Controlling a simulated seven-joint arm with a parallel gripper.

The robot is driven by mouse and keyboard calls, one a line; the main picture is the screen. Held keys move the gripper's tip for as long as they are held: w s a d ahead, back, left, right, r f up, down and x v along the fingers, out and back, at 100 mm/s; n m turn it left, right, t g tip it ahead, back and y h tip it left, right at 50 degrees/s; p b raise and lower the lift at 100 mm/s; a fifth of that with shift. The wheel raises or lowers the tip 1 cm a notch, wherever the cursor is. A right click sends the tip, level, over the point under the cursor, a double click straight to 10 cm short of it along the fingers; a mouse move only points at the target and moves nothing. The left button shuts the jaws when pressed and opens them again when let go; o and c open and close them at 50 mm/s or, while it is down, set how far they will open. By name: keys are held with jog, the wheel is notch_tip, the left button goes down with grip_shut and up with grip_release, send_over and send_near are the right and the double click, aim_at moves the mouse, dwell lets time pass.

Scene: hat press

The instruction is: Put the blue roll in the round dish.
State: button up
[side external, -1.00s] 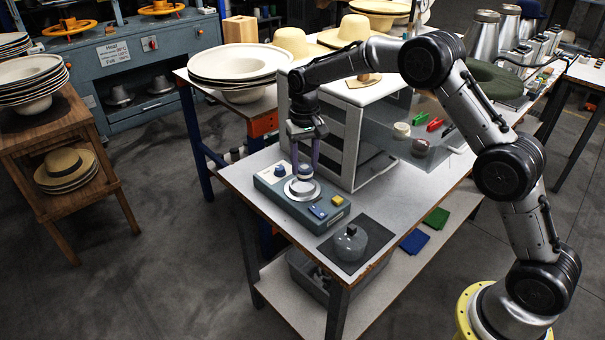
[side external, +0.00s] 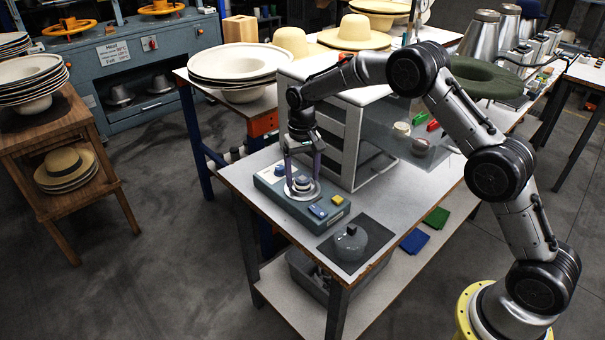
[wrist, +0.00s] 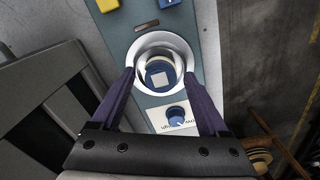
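The blue roll (wrist: 158,78) is inside the round metal dish (wrist: 165,39) in the wrist view, with a pale square on its top. In the side view the roll (side external: 302,182) sits upright in the dish (side external: 303,196) on the blue-grey box. My gripper (wrist: 160,74) is open, with one purple finger on either side of the roll. Gaps show between the fingers and the roll. In the side view my gripper (side external: 303,185) is low over the dish; whether the fingertips touch the dish's rim I cannot tell.
The box (side external: 266,182) carries a blue button (side external: 318,211), a yellow button (side external: 337,199) and a blue knob (wrist: 177,114). A white cabinet (side external: 352,150) stands close behind my gripper. A grey domed thing (side external: 351,244) sits on a dark mat at the table's front corner.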

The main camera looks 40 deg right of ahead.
aim_at(303, 178)
notch_tip(303, 178, up, 12)
jog(key=shift+r, duration=0.25)
dwell(0.6)
jog(key=s+r+n+t, duration=0.1)
jog(key=s+r, duration=0.5)
jog(key=s, duration=0.3)
jog(key=s+r+n+t, duration=0.1)
jog(key=s+r+t, duration=0.1)
jog(key=s+r, duration=0.5)
jog(key=s+f+n+t, duration=0.1)
jog(key=s+f, duration=0.2)
jog(key=s, duration=0.8)
jog(key=s+f+n+t, duration=0.1)
jog(key=s+f, duration=0.2)
jog(key=s, duration=0.8)
jog(key=shift+a+t, duration=0.25)
jog(key=shift+t, duration=0.05)
